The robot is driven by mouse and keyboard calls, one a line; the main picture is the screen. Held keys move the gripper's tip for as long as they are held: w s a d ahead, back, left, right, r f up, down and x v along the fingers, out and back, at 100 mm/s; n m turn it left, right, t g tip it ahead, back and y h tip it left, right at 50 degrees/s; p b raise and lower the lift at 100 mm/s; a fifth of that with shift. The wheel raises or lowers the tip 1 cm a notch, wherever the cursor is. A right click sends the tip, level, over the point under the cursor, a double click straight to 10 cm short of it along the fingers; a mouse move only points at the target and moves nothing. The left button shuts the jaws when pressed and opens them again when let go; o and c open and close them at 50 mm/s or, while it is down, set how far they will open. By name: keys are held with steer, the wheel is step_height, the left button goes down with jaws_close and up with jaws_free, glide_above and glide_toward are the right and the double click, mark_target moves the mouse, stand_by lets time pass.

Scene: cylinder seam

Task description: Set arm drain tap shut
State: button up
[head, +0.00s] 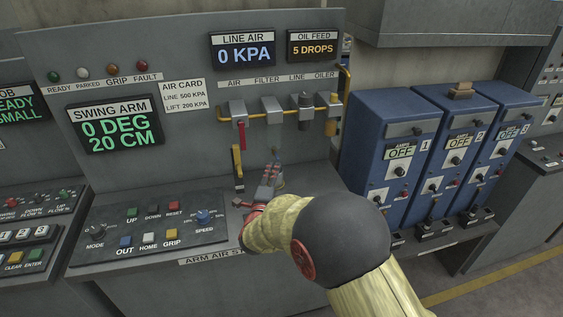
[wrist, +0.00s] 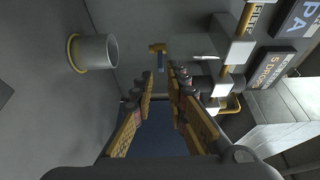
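A small tap-like fitting (wrist: 157,48), brass with a blue part, shows ahead in the wrist view; I take it for the drain tap. It lies just beyond my fingertips, apart from them, and its setting is too small to tell. My gripper (wrist: 163,78) is open, with its two yellow and dark fingers parted and nothing between them. In the head view my gripper (head: 275,165) reaches toward the panel below the air filter (head: 271,107). It hides the tap there.
A grey cup (wrist: 97,52) with a yellow ring at its base shows left of the tap in the wrist view. A red handle (head: 242,136) hangs from the yellow air pipe. The oiler (head: 331,112) and blue cabinets (head: 390,145) stand right. The line air display (head: 245,52) reads 0 KPA.

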mark_target(277, 156)
steer(key=w+b, duration=0.1)
steer(key=w, duration=0.6)
steer(key=shift+d, duration=0.35)
steer(key=shift+c, duration=0.7)
jaws_close()
